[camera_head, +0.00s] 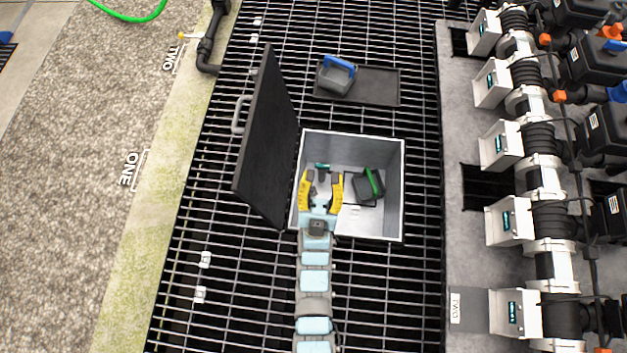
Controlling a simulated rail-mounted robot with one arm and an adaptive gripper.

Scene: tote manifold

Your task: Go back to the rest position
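My gripper (321,184) has two yellow fingers and reaches in over the front part of an open grey metal tote (395,215). The fingers stand well apart, and nothing shows clearly held between them. A small dark item with a teal top (322,166) sits just beyond the fingertips; I cannot tell its exact depth. A dark box with a green handle (370,184) lies tilted in the tote, to the right of my gripper and apart from it. My arm comes up from the bottom of the picture.
The tote's dark lid (268,140) stands open on the left. Behind the tote, a dark box with a blue handle (336,76) sits on a black tray (375,85). Valves and pipes (530,140) line the right side. Bare grating (225,260) lies around the tote.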

